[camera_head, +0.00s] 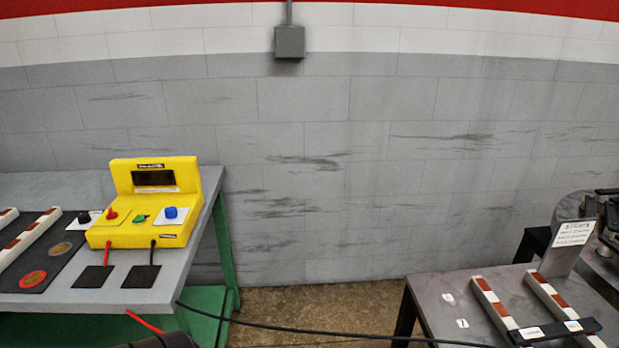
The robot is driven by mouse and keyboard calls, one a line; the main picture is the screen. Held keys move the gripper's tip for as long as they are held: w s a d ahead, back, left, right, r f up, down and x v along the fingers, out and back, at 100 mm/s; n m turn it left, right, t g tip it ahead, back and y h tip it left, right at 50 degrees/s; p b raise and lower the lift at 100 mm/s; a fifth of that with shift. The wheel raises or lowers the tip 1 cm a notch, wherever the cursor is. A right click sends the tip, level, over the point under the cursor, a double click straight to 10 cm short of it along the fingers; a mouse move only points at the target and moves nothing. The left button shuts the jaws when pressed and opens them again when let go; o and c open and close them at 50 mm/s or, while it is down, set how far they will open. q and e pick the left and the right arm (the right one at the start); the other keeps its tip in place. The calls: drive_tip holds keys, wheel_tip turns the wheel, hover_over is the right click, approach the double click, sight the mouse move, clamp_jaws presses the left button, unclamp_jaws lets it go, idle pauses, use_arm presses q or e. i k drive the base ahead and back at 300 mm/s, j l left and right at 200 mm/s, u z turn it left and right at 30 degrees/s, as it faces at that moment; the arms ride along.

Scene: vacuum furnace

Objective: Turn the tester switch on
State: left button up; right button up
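The yellow tester (154,203) stands on the table at the left, with a dark, blank-looking display (153,178) on its upright back. Its sloped front carries a red control (112,213), a small green switch (140,218) and a blue knob (171,212) on a white plate. I cannot tell from here which position the green switch is in. A red lead and a black lead run from its front to two dark pads (93,276). Neither gripper can be made out in the view.
The grey-topped table (60,186) has a green frame. Left of the tester are a black knob (84,217) and a dark mat (62,230) with round discs. A black cable (300,329) crosses the gap to a second table (440,290) bearing red-and-white bars (493,306).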

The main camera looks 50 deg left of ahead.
sight(111, 215)
drive_tip(key=u, duration=2.85)
